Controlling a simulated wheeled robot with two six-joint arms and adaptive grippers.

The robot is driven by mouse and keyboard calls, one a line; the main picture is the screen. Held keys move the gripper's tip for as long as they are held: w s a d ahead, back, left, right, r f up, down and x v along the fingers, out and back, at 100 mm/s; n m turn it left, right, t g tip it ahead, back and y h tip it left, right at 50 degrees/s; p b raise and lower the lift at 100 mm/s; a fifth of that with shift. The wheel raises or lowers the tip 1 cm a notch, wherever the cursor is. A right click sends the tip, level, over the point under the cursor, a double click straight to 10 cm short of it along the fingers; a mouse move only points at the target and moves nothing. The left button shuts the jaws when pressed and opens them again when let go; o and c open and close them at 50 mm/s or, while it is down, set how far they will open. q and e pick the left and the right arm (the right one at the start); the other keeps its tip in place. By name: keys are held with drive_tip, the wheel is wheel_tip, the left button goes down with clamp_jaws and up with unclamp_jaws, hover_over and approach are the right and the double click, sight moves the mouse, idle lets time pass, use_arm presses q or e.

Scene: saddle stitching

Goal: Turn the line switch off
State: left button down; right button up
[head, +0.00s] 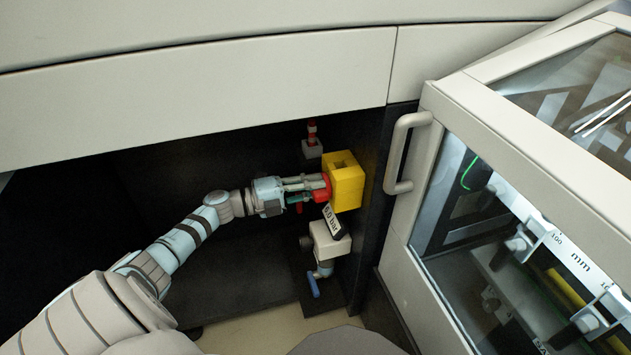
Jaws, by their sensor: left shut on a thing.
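The line switch is a yellow box (347,186) with a red knob (324,190) on its left-facing side. It is mounted in the dark recess under the pale machine cover. My left gripper (316,189) reaches in from the left and is shut on the red knob, its fingers hiding part of it. The knob's exact turn angle cannot be told. My right gripper is not in view.
Below the box hang a "6.0 bar" label (333,220) and a pale unit (328,241) with a blue lever (313,285). A small red-topped fitting (312,138) stands above. A door handle (398,153) and glazed door (520,240) are at right.

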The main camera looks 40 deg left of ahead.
use_arm(q)
drive_tip(key=c, duration=1.4)
unclamp_jaws()
drive_tip(key=shift+c, duration=0.2)
drive_tip(key=shift+s, duration=0.1)
drive_tip(key=v, duration=1.2)
